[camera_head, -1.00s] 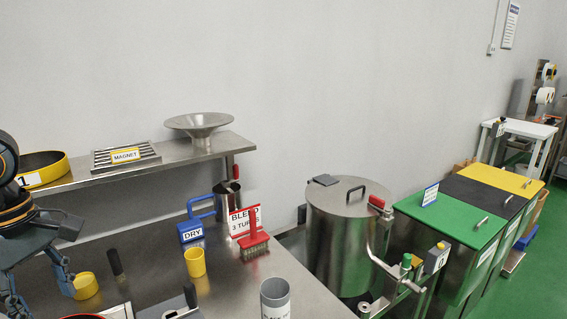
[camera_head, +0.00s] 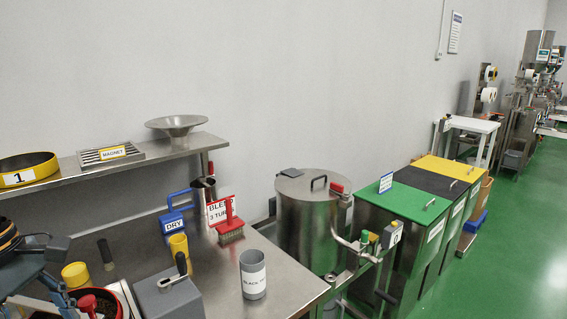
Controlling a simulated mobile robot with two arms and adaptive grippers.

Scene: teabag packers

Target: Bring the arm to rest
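My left arm comes in at the lower left edge. Its gripper (camera_head: 52,292) hangs over the steel table's left end, beside a small yellow cup (camera_head: 75,274). One blue-grey finger shows clearly; the rest is cut off by the picture edge, so I cannot tell how far apart the fingers are. I see nothing held in the visible part. My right gripper is not in view.
A steel drum (camera_head: 308,222) and lidded bins (camera_head: 407,203) stand right.

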